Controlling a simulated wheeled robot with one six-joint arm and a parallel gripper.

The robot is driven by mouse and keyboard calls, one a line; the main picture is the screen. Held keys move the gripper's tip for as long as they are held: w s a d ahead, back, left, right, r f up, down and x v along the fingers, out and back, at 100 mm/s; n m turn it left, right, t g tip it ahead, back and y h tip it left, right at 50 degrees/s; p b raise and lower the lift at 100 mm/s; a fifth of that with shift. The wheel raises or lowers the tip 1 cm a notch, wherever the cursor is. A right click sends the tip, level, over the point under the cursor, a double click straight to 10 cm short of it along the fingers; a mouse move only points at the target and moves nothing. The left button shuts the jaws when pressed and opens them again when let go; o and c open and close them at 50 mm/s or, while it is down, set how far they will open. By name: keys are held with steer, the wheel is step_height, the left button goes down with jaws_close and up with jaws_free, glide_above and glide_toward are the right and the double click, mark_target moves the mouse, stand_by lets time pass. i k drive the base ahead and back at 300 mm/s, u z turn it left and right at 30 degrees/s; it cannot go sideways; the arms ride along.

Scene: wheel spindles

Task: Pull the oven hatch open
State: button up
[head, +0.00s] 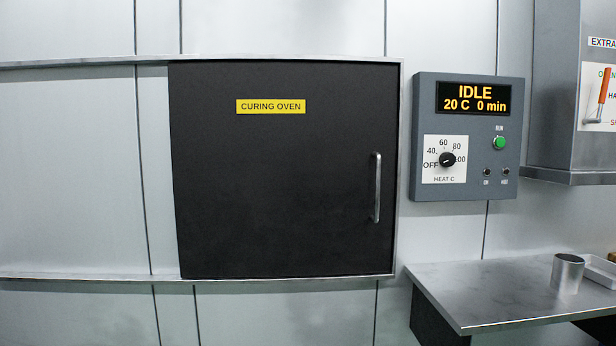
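The oven hatch (285,185) is a black square panel in the middle of the head view, with a yellow "CURING OVEN" label (271,107) near its top. It sits flush in its metal frame and looks closed. A vertical silver bar handle (377,187) is on its right side. My gripper and arm are not in view, and nothing touches the handle.
Metal rails run along the wall above and below the hatch, extending left. A grey control box (465,138) reads IDLE, 20 C, 0 min. A metal table (490,290) at lower right holds a metal cup (567,274) and a white tray (602,271).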

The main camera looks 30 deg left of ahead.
mark_target(279, 168)
steer(key=u, duration=2)
steer(key=k, duration=1.1)
steer(key=z, duration=0.55)
steer(key=i, duration=1.35)
steer(key=u, duration=0.2)
